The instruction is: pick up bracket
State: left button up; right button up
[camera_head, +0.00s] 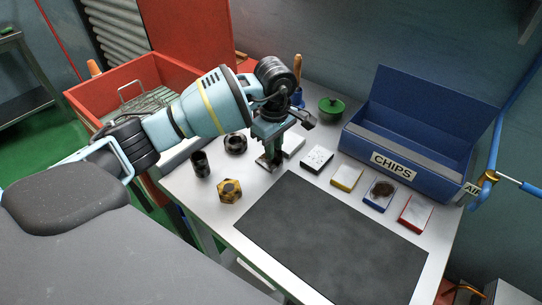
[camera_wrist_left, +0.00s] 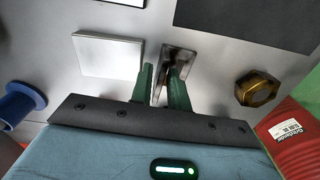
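The bracket (camera_head: 266,163) is a small shiny dark metal piece on the white cart top, beside the black mat's upper left corner. My left gripper (camera_head: 270,150) points down right over it, hiding part of it in the head view. In the left wrist view the bracket (camera_wrist_left: 180,58) reaches from beyond the fingertips back between the two green fingers (camera_wrist_left: 161,76). The fingers stand apart, on either side of it. A gap seems to show beside the left finger; firm contact cannot be made out. My right gripper is not in view.
A brass hex nut (camera_head: 229,190), a dark cylinder (camera_head: 200,163) and a dark ring (camera_head: 235,143) stand left of the gripper. A white tile (camera_wrist_left: 108,55) lies close beside the fingers. A blue CHIPS bin (camera_head: 412,130) stands behind several coloured tiles. The black mat (camera_head: 330,240) is clear.

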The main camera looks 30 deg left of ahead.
pick_arm(q)
grip_shut()
jog(key=shift+r, duration=0.1)
jog(key=shift+r, duration=0.4)
jog(key=r, duration=0.2)
jog(key=shift+s+r, duration=0.3)
jog(key=shift+s, duration=0.05)
jog(key=s, duration=0.5)
jog(key=s+d+r, duration=0.1)
jog(key=s, duration=0.4)
jog(key=s+b, duration=0.1)
jog(key=s, duration=0.4)
jog(key=shift+s+d+r, duration=0.1)
jog(key=shift+d+r, duration=0.1)
jog(key=shift+d, duration=0.2)
